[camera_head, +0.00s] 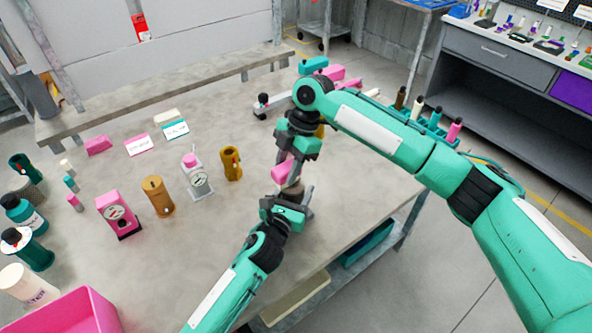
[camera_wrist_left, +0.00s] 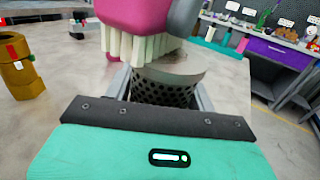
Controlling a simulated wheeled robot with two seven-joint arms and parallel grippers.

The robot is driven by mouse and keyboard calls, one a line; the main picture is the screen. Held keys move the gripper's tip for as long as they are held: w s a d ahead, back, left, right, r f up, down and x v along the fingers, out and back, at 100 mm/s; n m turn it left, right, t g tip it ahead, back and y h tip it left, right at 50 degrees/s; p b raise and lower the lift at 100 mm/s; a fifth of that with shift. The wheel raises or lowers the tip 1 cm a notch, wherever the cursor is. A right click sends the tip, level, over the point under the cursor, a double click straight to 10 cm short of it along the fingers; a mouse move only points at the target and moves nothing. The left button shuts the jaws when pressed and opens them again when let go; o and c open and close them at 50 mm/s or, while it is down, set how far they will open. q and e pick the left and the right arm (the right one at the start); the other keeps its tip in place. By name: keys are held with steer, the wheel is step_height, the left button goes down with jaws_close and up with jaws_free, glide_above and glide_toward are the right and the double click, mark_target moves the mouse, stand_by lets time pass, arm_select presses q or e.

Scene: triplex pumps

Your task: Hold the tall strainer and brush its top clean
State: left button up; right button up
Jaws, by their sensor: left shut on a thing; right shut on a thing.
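My left gripper (camera_head: 291,204) is shut around the sides of the strainer (camera_wrist_left: 165,92), a dark perforated cylinder with a pale grey top, standing upright between the fingers in the left wrist view. In the head view only a small part of the strainer (camera_head: 292,190) shows. My right gripper (camera_head: 293,158) is above it, shut on a brush (camera_head: 282,171) with a pink body. In the left wrist view the brush (camera_wrist_left: 150,15) points its cream bristles (camera_wrist_left: 135,45) down over the left and far part of the strainer top. I cannot tell whether they touch.
An ochre cylinder (camera_head: 232,163), a grey gauge unit (camera_head: 198,182), a brown cylinder (camera_head: 158,196) and a pink gauge block (camera_head: 118,214) stand left of the grippers. A pink bin (camera_head: 70,315) is at the front left. A teal rack (camera_head: 428,122) with bottles is behind my right arm.

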steer(key=shift+w+a, duration=0.45)
steer(key=shift+a, duration=0.15)
steer(key=shift+s+d, duration=0.55)
steer(key=shift+d, duration=0.35)
steer(key=shift+s+d, duration=0.6)
steer(key=shift+d, duration=0.3)
steer(key=shift+s+d, duration=0.55)
steer(key=shift+d, duration=0.35)
steer(key=shift+a, duration=0.25)
steer(key=shift+w+a, duration=0.5)
steer(key=shift+a, duration=0.3)
steer(key=shift+w+a, duration=0.45)
steer(key=shift+a, duration=0.3)
steer(key=shift+w+a, duration=0.5)
steer(key=shift+a, duration=0.3)
steer(key=shift+a+f, duration=0.1)
steer(key=shift+a, duration=0.15)
steer(key=shift+s+d, duration=0.3)
steer(key=shift+d, duration=0.35)
steer(key=shift+s+d, duration=0.25)
steer(key=shift+d, duration=0.35)
steer(key=shift+s+d, duration=0.5)
steer(key=shift+d, duration=0.3)
steer(key=shift+s+d, duration=0.5)
steer(key=shift+d, duration=0.25)
step_height(320, 180, up, 8)
steer(key=shift+r, duration=0.2)
